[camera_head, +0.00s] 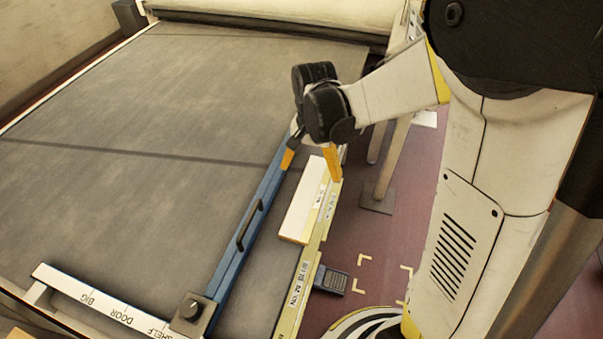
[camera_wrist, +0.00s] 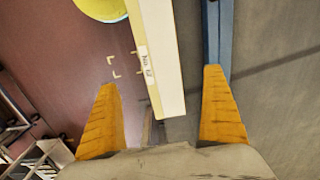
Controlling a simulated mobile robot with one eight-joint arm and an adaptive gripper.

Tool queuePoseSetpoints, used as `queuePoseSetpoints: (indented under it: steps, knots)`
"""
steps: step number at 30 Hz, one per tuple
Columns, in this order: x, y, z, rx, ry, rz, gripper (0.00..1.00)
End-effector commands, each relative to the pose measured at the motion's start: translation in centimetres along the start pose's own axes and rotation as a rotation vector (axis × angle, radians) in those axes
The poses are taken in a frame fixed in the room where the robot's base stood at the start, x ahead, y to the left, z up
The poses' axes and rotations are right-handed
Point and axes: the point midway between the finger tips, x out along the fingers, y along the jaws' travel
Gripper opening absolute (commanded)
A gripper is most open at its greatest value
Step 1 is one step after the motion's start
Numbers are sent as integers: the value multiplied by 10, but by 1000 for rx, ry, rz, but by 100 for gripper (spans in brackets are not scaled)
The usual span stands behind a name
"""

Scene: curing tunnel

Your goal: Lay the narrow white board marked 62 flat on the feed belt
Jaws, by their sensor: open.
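The narrow white board (camera_head: 303,207) lies lengthwise along the right edge of the grey feed belt (camera_head: 150,110), between a blue rail and a pale yellow edge strip. It looks flat, but I cannot tell whether its whole underside touches the belt. In the wrist view the board (camera_wrist: 165,60) runs away from me, with a small label on its left side that seems to read 62. My gripper (camera_head: 310,163) is open at the board's far end. In the wrist view the gripper (camera_wrist: 160,82) has one finger on each side of the board's near end, with gaps on both sides.
The blue rail (camera_head: 248,235) with a black handle runs close left of the board. The labelled edge strip (camera_head: 298,290) lies right of it. A white bar (camera_head: 95,300) reading BIG DOOR SHELF crosses the front. A blue-grey device (camera_head: 331,280) sits beside the edge. The belt's left is clear.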

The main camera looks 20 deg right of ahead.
Motion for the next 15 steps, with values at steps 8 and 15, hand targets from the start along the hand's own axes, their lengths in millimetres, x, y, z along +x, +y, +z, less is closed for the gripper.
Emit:
queuePoseSetpoints:
  steps: [8,15]
  knots:
    - [46,0,0,1,-1,1,97]
    - [62,0,0,0,0,0,97]
